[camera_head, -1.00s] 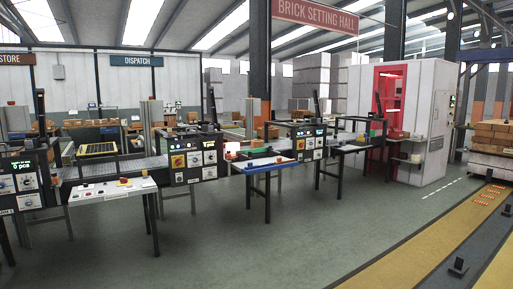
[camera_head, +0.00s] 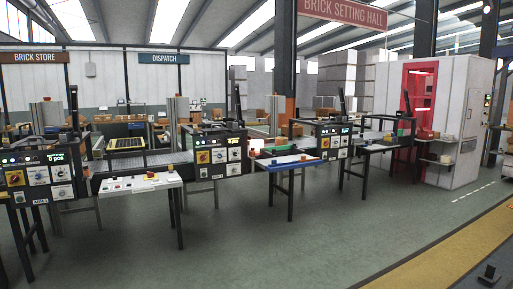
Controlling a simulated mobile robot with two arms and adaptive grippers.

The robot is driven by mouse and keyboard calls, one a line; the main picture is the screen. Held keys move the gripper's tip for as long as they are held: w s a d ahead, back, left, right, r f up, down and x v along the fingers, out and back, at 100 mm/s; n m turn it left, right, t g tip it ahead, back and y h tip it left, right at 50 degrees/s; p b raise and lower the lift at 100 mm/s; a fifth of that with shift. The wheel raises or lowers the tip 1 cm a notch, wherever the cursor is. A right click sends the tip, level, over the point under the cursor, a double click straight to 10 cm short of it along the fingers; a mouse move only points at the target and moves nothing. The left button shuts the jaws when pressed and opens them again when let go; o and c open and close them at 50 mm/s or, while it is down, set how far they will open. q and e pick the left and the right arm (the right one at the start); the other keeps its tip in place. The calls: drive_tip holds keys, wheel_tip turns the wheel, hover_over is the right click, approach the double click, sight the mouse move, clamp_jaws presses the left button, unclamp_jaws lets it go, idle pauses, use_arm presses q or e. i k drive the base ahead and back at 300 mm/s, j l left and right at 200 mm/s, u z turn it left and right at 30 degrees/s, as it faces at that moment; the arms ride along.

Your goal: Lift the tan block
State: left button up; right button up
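Neither of my grippers shows in the head view. I cannot single out the tan block with certainty.
Black machines with control panels (camera_head: 218,155) stand along a conveyor line behind the benches. A white booth with a red opening (camera_head: 418,95) stands at the right. The green floor (camera_head: 300,235) in front is clear, with a yellow strip (camera_head: 440,255) at lower right.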

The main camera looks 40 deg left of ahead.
sight(278, 140)
drive_tip(key=i+l+z, duration=0.4)
drive_tip(key=i, duration=0.55)
drive_tip(key=i+j+z, duration=0.1)
drive_tip(key=i+z, duration=0.25)
drive_tip(key=i, duration=0.55)
drive_tip(key=i+j+u, duration=0.1)
drive_tip(key=i+u, duration=0.35)
drive_tip(key=i+l+u, duration=0.15)
drive_tip(key=i+u, duration=0.25)
drive_tip(key=i, duration=0.25)
drive_tip(key=i+l+u, duration=0.3)
drive_tip(key=i+u, duration=0.15)
drive_tip(key=i+j+u, duration=0.2)
drive_tip(key=i+u, duration=0.25)
drive_tip(key=i+j+u, duration=0.1)
drive_tip(key=i+u, duration=0.35)
drive_tip(key=i+l+u, duration=0.1)
drive_tip(key=i+u, duration=0.35)
